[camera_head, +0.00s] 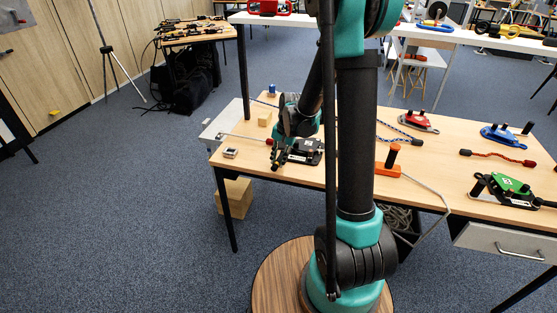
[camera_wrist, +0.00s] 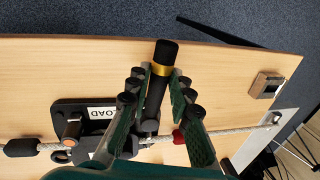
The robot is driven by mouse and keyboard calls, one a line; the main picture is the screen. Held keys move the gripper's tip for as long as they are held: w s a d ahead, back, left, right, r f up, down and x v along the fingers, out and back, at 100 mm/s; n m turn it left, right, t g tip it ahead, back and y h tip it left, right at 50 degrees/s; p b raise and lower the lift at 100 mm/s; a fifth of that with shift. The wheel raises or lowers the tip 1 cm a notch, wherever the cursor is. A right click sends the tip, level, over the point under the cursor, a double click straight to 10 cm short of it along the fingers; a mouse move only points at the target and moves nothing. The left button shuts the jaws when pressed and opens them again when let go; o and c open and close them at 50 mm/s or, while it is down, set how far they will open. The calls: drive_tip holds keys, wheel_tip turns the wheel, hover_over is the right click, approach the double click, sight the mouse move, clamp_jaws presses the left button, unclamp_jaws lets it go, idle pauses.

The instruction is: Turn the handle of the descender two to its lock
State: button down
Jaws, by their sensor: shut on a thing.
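My gripper (camera_wrist: 160,84) is shut on a black handle with a gold band (camera_wrist: 163,56), gripping it between its green fingers. In the head view, my gripper (camera_head: 279,148) is low over the near left part of the table. The handle stands at a black descender with a white "LOAD" label (camera_wrist: 101,114); the descender shows in the head view (camera_head: 307,150) just right of my gripper. A pale rope (camera_wrist: 239,129) runs along it, with a red piece (camera_wrist: 178,137) near my fingers. My fingers hide the handle's lower part. I cannot tell how far the handle is turned.
An orange clamp (camera_head: 389,166), a red device (camera_head: 418,121), a blue device (camera_head: 499,134) and a green device (camera_head: 507,188) are farther right.

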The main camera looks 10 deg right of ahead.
drive_tip(key=shift+w+a, duration=0.1)
drive_tip(key=shift+a, duration=0.05)
drive_tip(key=a+m, duration=0.1)
drive_tip(key=m, duration=0.1)
drive_tip(key=w+a+m, duration=0.1)
drive_tip(key=m, duration=0.1)
drive_tip(key=shift+w+t+h, duration=0.15)
drive_tip(key=shift+t+h, duration=0.15)
drive_tip(key=w+m, duration=0.1)
drive_tip(key=a+m, duration=0.1)
drive_tip(key=m, duration=0.1)
drive_tip(key=w+m, duration=0.1)
drive_tip(key=shift+w+a+m+h, duration=0.25)
drive_tip(key=shift+w+m+h, duration=0.05)
drive_tip(key=shift+h, duration=0.1)
drive_tip(key=w+m, duration=0.2)
drive_tip(key=m, duration=0.1)
drive_tip(key=shift+w+a+m+t+h, duration=0.15)
drive_tip(key=shift+a+m+t+h, duration=0.05)
drive_tip(key=shift+m+t+h, duration=0.1)
drive_tip(key=shift+w+m, duration=0.75)
drive_tip(key=shift+m, duration=0.35)
drive_tip(key=shift+w+d+m+h, duration=0.2)
drive_tip(key=shift+w+m, duration=0.15)
drive_tip(key=shift+m, duration=0.25)
drive_tip(key=shift+w+d+m+h, duration=0.1)
drive_tip(key=shift+w+m+h, duration=0.1)
drive_tip(key=shift+w+m, duration=0.3)
drive_tip(key=shift+s, duration=0.1)
